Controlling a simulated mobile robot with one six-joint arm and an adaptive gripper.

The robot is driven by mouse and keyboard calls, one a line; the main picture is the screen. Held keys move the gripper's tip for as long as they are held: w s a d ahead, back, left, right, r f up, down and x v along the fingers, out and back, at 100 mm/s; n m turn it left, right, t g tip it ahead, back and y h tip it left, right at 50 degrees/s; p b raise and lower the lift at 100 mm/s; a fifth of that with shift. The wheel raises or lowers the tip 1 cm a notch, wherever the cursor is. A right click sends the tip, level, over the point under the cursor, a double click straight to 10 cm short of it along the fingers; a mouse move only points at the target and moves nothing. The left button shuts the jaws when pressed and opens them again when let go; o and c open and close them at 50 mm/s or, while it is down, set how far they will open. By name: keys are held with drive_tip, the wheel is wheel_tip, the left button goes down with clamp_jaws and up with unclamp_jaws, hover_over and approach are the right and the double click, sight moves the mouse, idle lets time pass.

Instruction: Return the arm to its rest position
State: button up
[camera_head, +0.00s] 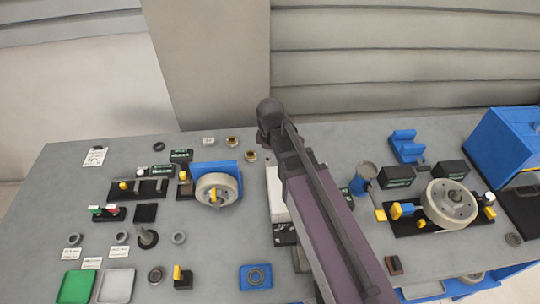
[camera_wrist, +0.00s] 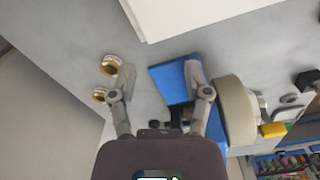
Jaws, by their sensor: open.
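My arm reaches up over the middle of the grey table (camera_head: 345,150) in the head view, and my gripper is hidden there behind it. In the wrist view my gripper (camera_wrist: 155,80) shows its two fingers spread apart with nothing held between them. Beyond the fingers are a blue block (camera_wrist: 168,80) by the right finger and a pale wheel (camera_wrist: 232,108) to its right. Two brass rings lie left of the left finger, the larger one (camera_wrist: 110,65) farther up. I cannot tell the exact height of the fingers above the table.
The head view shows a wheel on a blue mount (camera_head: 216,188) left of my arm and a large wheel assembly (camera_head: 452,203) right of it. Green (camera_head: 76,286) and white trays lie front left.

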idle(0.5)
drive_tip(key=s+d+m, duration=0.1)
drive_tip(key=d+m, duration=0.1)
drive_tip(key=d, duration=0.1)
drive_tip(key=s+d+f+m+b, duration=0.1)
drive_tip(key=d+m, duration=0.2)
drive_tip(key=s+d+m, duration=0.1)
drive_tip(key=d+m, duration=0.1)
drive_tip(key=d, duration=0.1)
drive_tip(key=shift+d+f, duration=0.15)
drive_tip(key=shift+d, duration=0.05)
drive_tip(key=s+d+m, duration=0.1)
drive_tip(key=d+m, duration=0.1)
drive_tip(key=s+d+m+b, duration=0.1)
drive_tip(key=d+m, duration=0.2)
drive_tip(key=s+d+f+m, duration=0.1)
drive_tip(key=d+m, duration=0.1)
drive_tip(key=shift+s+d+m, duration=0.5)
drive_tip(key=shift+d+m, duration=0.25)
drive_tip(key=shift+m, duration=0.05)
